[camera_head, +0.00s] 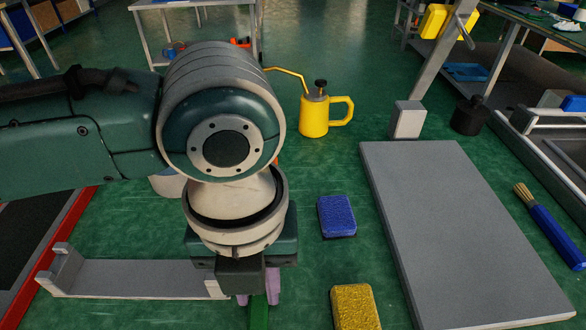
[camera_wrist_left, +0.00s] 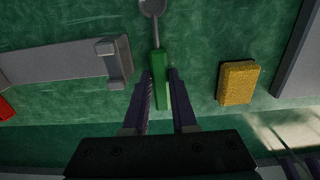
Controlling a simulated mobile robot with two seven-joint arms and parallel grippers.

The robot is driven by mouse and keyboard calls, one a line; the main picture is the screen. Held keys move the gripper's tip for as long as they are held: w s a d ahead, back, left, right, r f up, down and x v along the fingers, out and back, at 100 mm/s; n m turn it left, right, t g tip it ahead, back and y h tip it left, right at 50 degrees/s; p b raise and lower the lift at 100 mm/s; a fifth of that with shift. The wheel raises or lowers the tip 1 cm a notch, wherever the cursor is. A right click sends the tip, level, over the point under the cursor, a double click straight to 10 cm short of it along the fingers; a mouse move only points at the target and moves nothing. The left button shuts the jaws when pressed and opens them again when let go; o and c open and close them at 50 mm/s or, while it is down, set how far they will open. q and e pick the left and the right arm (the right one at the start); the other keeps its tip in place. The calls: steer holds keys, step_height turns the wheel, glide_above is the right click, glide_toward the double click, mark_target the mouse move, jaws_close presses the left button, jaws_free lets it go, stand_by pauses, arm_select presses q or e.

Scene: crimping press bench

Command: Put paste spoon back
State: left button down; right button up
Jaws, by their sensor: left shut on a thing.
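The paste spoon (camera_wrist_left: 157,50) has a green handle and a grey bowl, and its bowl points to the top edge of the left wrist view. My left gripper (camera_wrist_left: 161,78) is shut on the green handle, with a purple finger on each side. In the head view, my left gripper (camera_head: 259,300) points down at the bottom, and only a short piece of the green handle (camera_head: 259,313) shows. My arm hides the rest of the spoon. I cannot tell whether the spoon touches the green bench top. My right gripper is not clearly seen.
A long grey bracket with raised ends (camera_head: 130,280) lies left of the gripper. A blue sponge (camera_head: 337,216) and a yellow sponge (camera_head: 355,307) lie to the right, before a grey slab (camera_head: 465,230). A yellow oil can (camera_head: 315,115) stands behind; a blue-handled brush (camera_head: 553,235) lies far right.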

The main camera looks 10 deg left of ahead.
arm_select(q)
steer(key=shift+f, duration=0.1)
steer(key=c, duration=1)
jaws_free()
step_height(320, 180, up, 11)
steer(key=p, duration=0.3)
steer(key=s+d+n+h, duration=0.3)
steer(key=d+n, duration=0.2)
steer(key=n, duration=0.3)
steer(key=s+a+f+n+t+y, duration=0.1)
steer(key=s+a+n, duration=0.2)
steer(key=a+n, duration=0.4)
steer(key=s+a+f+n+t+y, duration=0.1)
steer(key=s+a+n, duration=0.3)
steer(key=n, duration=1.1)
steer(key=a+f+t, duration=0.1)
steer(key=a, duration=0.2)
steer(key=shift+s+a+n+t+y, duration=0.15)
steer(key=shift+a+n+t+y, duration=0.15)
steer(key=shift+a+n+y, duration=0.1)
